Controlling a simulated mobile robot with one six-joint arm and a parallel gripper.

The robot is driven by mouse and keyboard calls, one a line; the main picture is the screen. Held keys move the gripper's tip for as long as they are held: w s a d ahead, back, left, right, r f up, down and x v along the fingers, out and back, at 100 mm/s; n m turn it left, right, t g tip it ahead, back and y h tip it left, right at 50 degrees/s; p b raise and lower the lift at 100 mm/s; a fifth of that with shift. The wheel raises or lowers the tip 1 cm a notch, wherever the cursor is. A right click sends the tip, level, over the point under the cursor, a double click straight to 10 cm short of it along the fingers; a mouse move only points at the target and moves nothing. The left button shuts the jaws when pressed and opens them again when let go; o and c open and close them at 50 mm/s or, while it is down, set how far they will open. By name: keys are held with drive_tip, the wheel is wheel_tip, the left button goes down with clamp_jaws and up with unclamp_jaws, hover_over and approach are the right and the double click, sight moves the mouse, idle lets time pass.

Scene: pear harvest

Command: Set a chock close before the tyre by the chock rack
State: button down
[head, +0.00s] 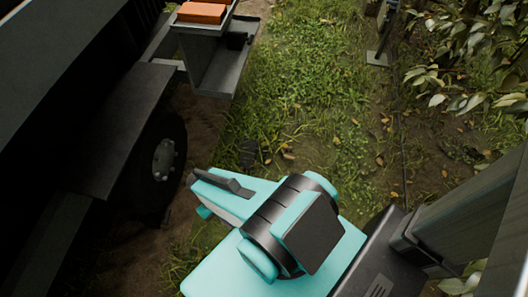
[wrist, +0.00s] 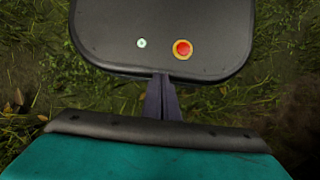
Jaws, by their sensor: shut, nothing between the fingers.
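The tyre (head: 163,160) stands on bare soil under the dark trailer at the left of the head view, its grey hub facing right. The grey chock rack (head: 212,72) is beyond it at the top, fixed beside the trailer. An orange chock (head: 202,12) lies on top of the rack, partly cut off by the frame edge. My gripper (wrist: 162,98) shows in the wrist view with its dark fingers together and empty, above my own body. In the head view I cannot make out its fingertips. No chock shows in the wrist view.
The dark trailer side (head: 60,70) fills the left. Open grass (head: 310,85) lies right of the rack and tyre. A small dark patch (head: 248,152) in the grass is unclear. A leafy branch (head: 480,60) hangs at the right, and a thin post foot (head: 378,58) stands nearby.

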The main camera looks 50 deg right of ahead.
drive_tip(key=shift+d, duration=0.3)
drive_tip(key=w+d+f+n+t+y+b, duration=0.1)
drive_tip(key=w+d+f+t+y+b, duration=0.1)
drive_tip(key=w+d+f+b, duration=0.7)
drive_tip(key=w+d+f+n+t+y+b, duration=0.1)
drive_tip(key=w+d+f+n+t+b, duration=0.1)
drive_tip(key=w+d+f+b, duration=0.7)
drive_tip(key=s+d+f+n+t+b, duration=0.1)
drive_tip(key=d+b, duration=0.2)
drive_tip(key=d, duration=0.8)
drive_tip(key=s+d+f+n+t+h+b, duration=0.1)
drive_tip(key=d+b, duration=0.3)
drive_tip(key=d, duration=0.8)
drive_tip(key=s+d+f+n+t+b, duration=0.1)
drive_tip(key=d+f+t+b, duration=0.1)
drive_tip(key=d, duration=0.9)
drive_tip(key=shift+s+d+b, duration=0.15)
drive_tip(key=shift+d+b, duration=0.1)
drive_tip(key=shift+b, duration=0.65)
drive_tip(key=shift+f, duration=0.1)
